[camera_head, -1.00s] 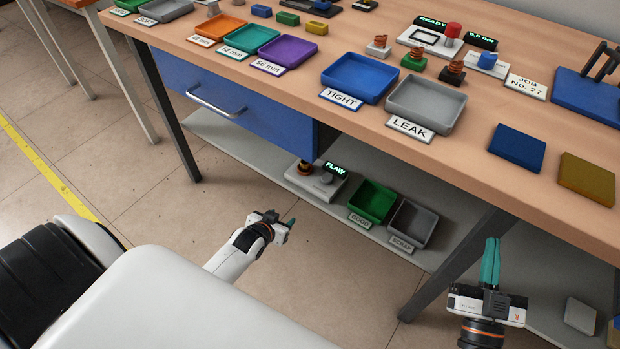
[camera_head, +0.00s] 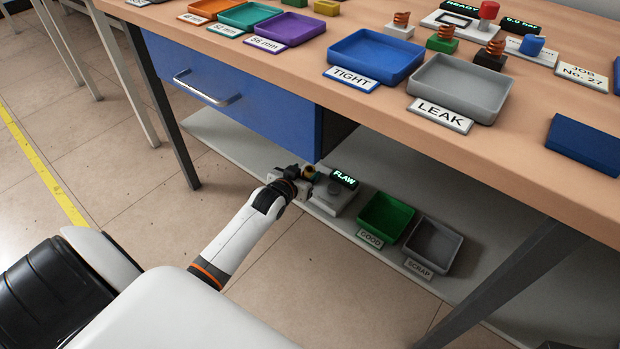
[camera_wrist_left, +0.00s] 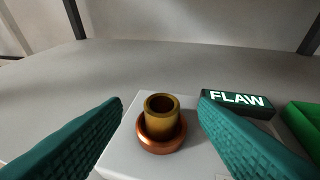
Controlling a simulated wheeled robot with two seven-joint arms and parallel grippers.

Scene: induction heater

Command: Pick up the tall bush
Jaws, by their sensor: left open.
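The tall bush (camera_wrist_left: 161,112) is a hollow brass-coloured cylinder in the left wrist view. It stands upright in a copper-coloured ring (camera_wrist_left: 162,143) on top of the pale flaw tester (camera_wrist_left: 115,158). My left gripper (camera_head: 309,174) is at the lower shelf, by the tester's left end. In the left wrist view its teal fingers are spread, one to each side of the bush, with clear gaps and no contact visible. In the head view the gripper mostly hides the bush. My right gripper does not show.
The FLAW display (camera_head: 343,178) stands just right of the bush. A green GOOD tray (camera_head: 364,217) and a grey SCRAP tray (camera_head: 410,243) lie further right on the shelf (camera_head: 462,290). The blue drawer (camera_head: 235,105) and tabletop overhang the gripper.

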